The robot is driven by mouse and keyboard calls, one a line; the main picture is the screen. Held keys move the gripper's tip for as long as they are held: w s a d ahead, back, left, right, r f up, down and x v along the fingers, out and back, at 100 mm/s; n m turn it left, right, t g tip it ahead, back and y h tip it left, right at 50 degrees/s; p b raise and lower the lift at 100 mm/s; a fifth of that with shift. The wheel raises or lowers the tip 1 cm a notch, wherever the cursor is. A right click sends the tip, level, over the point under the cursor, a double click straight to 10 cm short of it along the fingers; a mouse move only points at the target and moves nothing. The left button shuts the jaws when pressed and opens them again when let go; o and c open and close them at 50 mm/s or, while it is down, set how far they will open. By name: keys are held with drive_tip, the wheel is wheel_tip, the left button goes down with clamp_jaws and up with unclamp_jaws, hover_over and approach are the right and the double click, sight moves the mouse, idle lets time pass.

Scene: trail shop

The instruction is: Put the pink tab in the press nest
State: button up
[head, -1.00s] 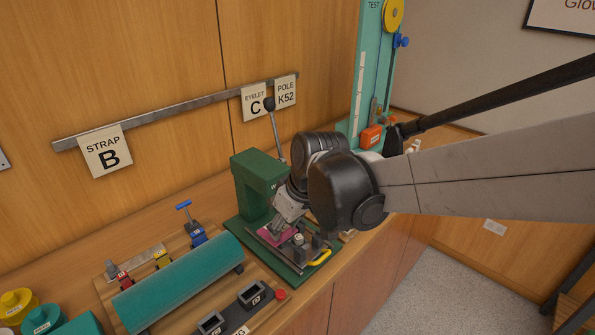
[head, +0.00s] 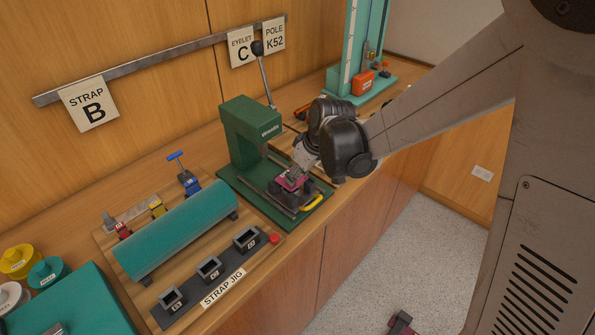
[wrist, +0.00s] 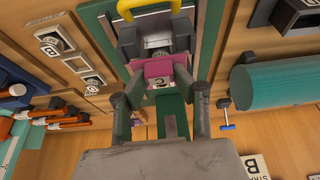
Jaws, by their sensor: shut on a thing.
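The pink tab (head: 289,183) is held low over the base of the green press (head: 250,136). In the wrist view the tab (wrist: 152,69) lies between my fingertips, with a pale marked piece at its lower middle. My gripper (head: 294,176) is shut on it; its two fingers show in the wrist view (wrist: 157,82). The grey fixture on the press slide (wrist: 158,46) is just beyond the tab, by the yellow handle (wrist: 146,7). I take this fixture to be the nest; the tab and fingers partly hide it. I cannot tell whether the tab touches it.
The strap jig (head: 222,288) with its teal roll (head: 178,229) stands left of the press. The press lever (head: 266,78) rises behind. A teal test stand (head: 348,88) with an orange block (head: 363,82) is at the back right. The counter's front edge runs close to the press.

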drive_tip(key=shift+f, duration=0.4)
drive_tip(key=shift+f, duration=0.2)
drive_tip(key=o, duration=0.9)
drive_tip(key=shift+o, duration=0.2)
drive_tip(key=shift+r, duration=0.1)
